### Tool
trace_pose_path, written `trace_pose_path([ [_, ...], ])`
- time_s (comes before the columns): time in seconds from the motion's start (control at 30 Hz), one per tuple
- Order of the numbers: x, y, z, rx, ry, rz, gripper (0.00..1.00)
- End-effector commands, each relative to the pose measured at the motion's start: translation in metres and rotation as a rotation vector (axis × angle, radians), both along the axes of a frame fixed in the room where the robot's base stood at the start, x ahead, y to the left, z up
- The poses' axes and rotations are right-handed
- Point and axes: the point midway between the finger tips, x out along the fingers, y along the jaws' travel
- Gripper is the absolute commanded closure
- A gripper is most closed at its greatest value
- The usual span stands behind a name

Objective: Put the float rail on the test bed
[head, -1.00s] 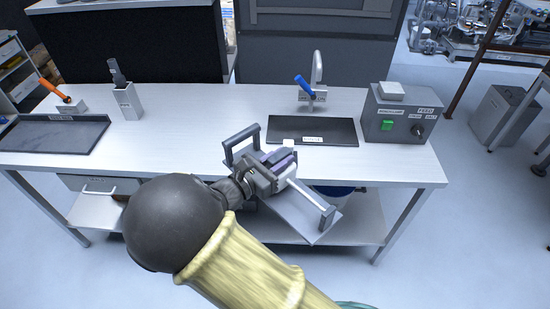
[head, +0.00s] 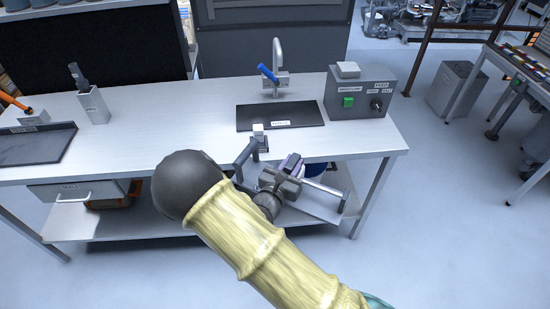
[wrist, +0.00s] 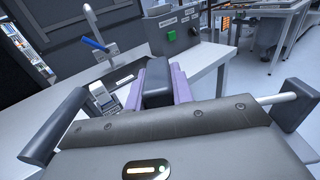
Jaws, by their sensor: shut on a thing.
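The float rail appears to be the long piece with dark upright end handles and a light rod (head: 325,190), held crosswise in front of the bench's front edge. My gripper (head: 283,180) is shut on its middle, where purple parts show beside the dark jaws. In the wrist view a dark block with purple sides (wrist: 180,82) fills the centre, and a dark handle (wrist: 55,125) stands at each side. What the jaws touch is partly hidden. The test bed appears to be the black labelled plate (head: 300,114) on the bench, beyond my gripper; nothing lies on it.
A small white-topped block (head: 258,129) stands at the bench's front edge, close to the rail. A dark tray (head: 30,145) lies left. The bench middle is clear.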

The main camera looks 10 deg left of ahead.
Motion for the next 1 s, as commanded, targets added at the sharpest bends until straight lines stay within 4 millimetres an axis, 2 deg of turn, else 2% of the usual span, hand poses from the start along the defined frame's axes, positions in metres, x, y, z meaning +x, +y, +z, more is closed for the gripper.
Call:
trace_pose_path([
  [0.03, 0.003, -0.015, -0.013, -0.012, 0.002, 0.014, 1.00],
  [0.1, 0.006, -0.030, -0.028, -0.012, 0.002, 0.046, 1.00],
  [0.47, 0.005, -0.088, -0.094, -0.008, 0.002, 0.172, 1.00],
  [0.77, -0.008, -0.132, -0.142, -0.006, 0.001, 0.254, 1.00],
  [1.0, -0.026, -0.164, -0.177, -0.005, 0.001, 0.314, 1.00],
])
